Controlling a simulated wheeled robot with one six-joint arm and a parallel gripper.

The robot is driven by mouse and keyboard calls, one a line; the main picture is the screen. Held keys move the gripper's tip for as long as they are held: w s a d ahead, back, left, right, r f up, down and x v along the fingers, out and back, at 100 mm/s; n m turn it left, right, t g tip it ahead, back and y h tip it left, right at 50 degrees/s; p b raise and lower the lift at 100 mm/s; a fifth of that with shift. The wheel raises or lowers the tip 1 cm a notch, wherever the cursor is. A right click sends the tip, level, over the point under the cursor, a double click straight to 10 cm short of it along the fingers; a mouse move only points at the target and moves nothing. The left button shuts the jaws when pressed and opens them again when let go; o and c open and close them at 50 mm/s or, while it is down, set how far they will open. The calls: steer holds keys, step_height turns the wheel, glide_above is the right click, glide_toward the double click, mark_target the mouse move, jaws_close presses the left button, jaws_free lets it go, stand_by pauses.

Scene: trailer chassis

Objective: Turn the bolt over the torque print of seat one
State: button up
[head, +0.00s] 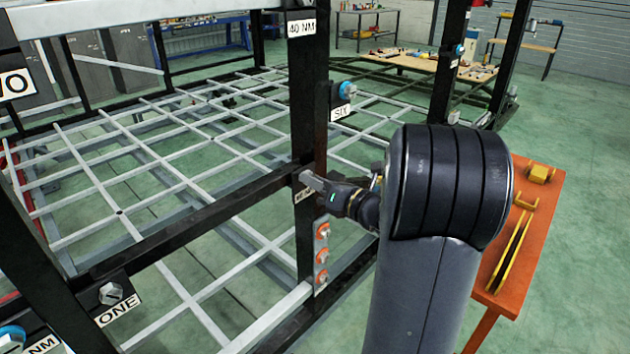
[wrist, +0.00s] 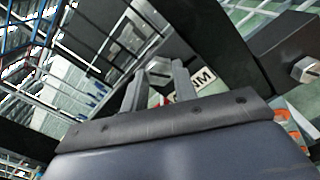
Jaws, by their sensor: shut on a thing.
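My gripper (head: 315,184) reaches to the middle black post, above a small white print (head: 303,195) that I cannot fully read. In the wrist view its two fingers (wrist: 157,75) are shut on a grey bolt head (wrist: 160,67). A print ending in NM (wrist: 192,84) shows beside the right finger.
A 40 NM print (head: 301,27) is higher on the post. Label SIX (head: 341,111) has a blue-ringed bolt (head: 345,89). Several orange-ringed bolts (head: 322,253) run down the post below my gripper. An orange table (head: 545,225) stands right of my arm.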

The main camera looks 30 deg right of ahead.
steer(key=shift+f, duration=0.15)
steer(key=o, duration=1)
steer(key=shift+s, duration=0.1)
steer(key=shift+d, duration=0.1)
steer(key=b+v, duration=0.1)
steer(key=v, duration=0.9)
steer(key=shift+s, duration=0.4)
steer(key=shift+d, duration=0.1)
steer(key=x, duration=1.1)
steer(key=shift+p, duration=0.45)
